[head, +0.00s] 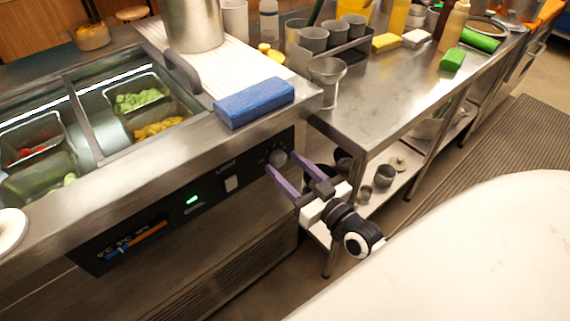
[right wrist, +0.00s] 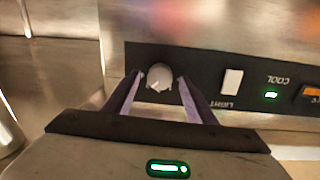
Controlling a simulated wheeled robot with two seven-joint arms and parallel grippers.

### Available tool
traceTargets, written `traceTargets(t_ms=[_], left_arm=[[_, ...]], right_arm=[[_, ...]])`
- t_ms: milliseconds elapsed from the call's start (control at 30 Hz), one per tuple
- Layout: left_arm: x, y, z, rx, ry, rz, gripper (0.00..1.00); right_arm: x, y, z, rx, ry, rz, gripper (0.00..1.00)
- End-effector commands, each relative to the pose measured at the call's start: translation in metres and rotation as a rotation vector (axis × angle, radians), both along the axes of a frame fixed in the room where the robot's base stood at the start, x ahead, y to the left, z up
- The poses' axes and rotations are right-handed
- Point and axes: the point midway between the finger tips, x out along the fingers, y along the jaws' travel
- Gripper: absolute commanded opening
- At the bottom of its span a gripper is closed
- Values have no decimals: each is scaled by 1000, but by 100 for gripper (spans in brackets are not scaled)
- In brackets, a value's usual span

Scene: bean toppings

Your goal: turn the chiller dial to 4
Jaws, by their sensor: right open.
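The chiller dial (head: 279,157) is a round grey knob near the right end of the black control panel (head: 97,262) on the chiller's front. In the right wrist view the dial (right wrist: 159,77) sits between the two purple fingers. My right gripper (head: 280,168) is open, with one fingertip on each side of the dial; in the right wrist view the gripper (right wrist: 160,79) shows a small gap at each side, though contact is hard to judge. The numbers around the dial are too small to read. My left gripper is not in view.
A white light switch (right wrist: 231,82) and a lit green indicator (right wrist: 271,95) are beside the dial. A blue sponge-like block (head: 254,102) lies on the chiller top above. A steel table (head: 380,105) stands to the right. A white rounded surface (head: 470,250) fills the lower right.

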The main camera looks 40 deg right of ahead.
Motion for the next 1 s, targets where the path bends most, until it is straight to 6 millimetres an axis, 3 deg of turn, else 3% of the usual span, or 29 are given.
traceTargets(t_ms=[133, 400, 467, 667, 1000], left_arm=[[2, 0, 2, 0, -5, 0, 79], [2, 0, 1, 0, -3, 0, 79], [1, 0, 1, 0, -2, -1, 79], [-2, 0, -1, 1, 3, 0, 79], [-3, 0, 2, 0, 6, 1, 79]], right_arm=[[11, 1, 0, 1, 0, 0, 51], [12, 1, 0, 0, 1, 1, 51], [12, 1, 0, 0, 1, 1, 44], [12, 1, 0, 0, 1, 1, 10], [12, 1, 1, 51, 5, 1, 10]])
